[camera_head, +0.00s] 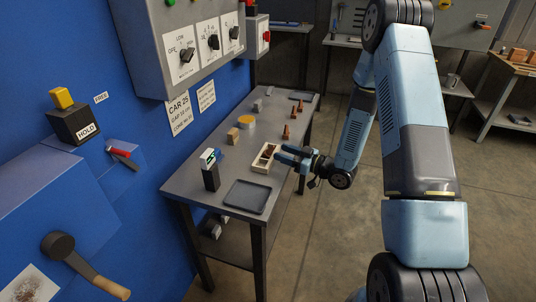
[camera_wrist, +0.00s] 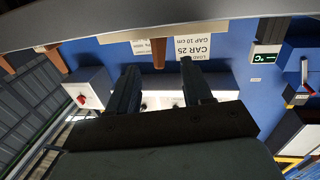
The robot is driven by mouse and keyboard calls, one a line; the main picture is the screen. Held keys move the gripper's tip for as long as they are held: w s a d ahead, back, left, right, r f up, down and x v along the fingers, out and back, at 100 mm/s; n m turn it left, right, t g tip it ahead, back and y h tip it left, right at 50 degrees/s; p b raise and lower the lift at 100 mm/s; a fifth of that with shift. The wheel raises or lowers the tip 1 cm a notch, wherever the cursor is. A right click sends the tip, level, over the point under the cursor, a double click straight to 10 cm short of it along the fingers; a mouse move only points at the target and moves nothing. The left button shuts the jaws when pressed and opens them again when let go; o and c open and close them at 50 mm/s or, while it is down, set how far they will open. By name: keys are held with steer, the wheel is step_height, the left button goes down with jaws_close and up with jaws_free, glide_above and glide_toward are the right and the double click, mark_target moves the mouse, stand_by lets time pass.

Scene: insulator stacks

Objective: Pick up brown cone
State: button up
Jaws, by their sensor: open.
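Several brown cones stand on the grey table, among them a near one (camera_head: 286,132) and a farther one (camera_head: 294,112). A pale open box (camera_head: 259,169) on the table holds dark brown pieces, too small to make out. My gripper (camera_head: 278,154) is open at the table's right edge, beside this box, its fingers pointing left toward the blue wall. In the wrist view, which is upside down, a brown cone (camera_wrist: 159,54) shows between and beyond my two open fingers. Another cone (camera_wrist: 55,58) is off to the left. I cannot tell whether the fingers touch the middle cone.
A dark tray (camera_head: 245,196) lies at the table's near end. A black block with a small display (camera_head: 211,174) stands left of the box. A yellow-topped round thing (camera_head: 246,122) and a tan block (camera_head: 233,135) stand near the wall. The control panel (camera_head: 185,45) overhangs the left.

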mark_target(270, 151)
steer(key=shift+x, duration=3.55)
jaws_close()
